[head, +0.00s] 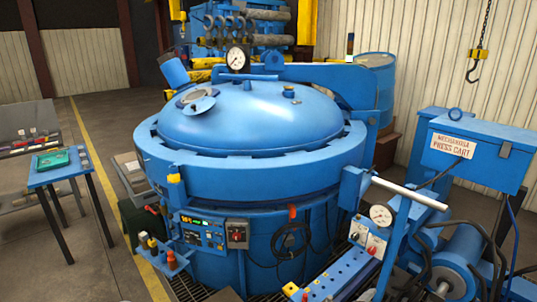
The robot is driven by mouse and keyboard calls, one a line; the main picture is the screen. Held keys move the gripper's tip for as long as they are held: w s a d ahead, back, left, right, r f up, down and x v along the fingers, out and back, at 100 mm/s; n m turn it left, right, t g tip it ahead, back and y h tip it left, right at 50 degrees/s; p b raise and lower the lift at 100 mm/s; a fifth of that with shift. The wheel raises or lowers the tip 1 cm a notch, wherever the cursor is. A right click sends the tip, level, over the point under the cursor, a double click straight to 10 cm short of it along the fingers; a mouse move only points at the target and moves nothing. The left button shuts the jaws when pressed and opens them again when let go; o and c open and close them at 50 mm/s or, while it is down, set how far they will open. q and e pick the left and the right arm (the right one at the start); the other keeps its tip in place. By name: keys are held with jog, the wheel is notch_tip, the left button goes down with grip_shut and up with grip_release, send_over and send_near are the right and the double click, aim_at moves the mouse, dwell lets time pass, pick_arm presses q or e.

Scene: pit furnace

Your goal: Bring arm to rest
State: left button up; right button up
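The large round blue pit furnace (235,185) fills the middle of the head view. Its domed lid (255,118) sits level on the body, and no wide gap shows at the rim. A thick blue beam (320,74) runs from the lid's far side to a post at the right. A round gauge (237,58) stands behind the lid. Neither of my grippers nor my arms can be made out in this view, so their positions cannot be told.
A blue press cart (470,150) with a pale horizontal bar (410,191) stands close at the right. A small blue table (62,172) holds a green tray at the left. A hook (473,70) hangs at the upper right.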

jog(key=s+a+f+m+g+y+b, duration=0.1)
jog(key=s+a+f+m+g+y, duration=0.15)
jog(key=s+f, duration=0.4)
jog(key=s+a+f+m+g+y+b, duration=0.1)
jog(key=s+f+m+g+y, duration=0.2)
jog(key=f, duration=0.6)
jog(key=s+a+f+m+g+y+b, duration=0.1)
jog(key=s+a+f+m+y+b, duration=0.1)
jog(key=s+f+m, duration=0.45)
pick_arm(q)
notch_tip(320, 180, down, 8)
jog(key=w+b, duration=0.1)
jog(key=b, duration=0.2)
jog(key=shift+w, duration=0.3)
pick_arm(e)
jog(key=s+a+f+m+g+y, duration=0.1)
jog(key=s+a+m+g+y, duration=0.1)
jog(key=s+a+y, duration=0.3)
jog(key=s+a+f+m+g+y, duration=0.1)
jog(key=s+a+m+y, duration=0.3)
jog(key=s+a, duration=0.5)
jog(key=a+m+g, duration=0.1)
jog(key=a, duration=0.4)
jog(key=shift+a+y, duration=0.15)
jog(key=shift+y, duration=0.2)
jog(key=shift+w, duration=0.1)
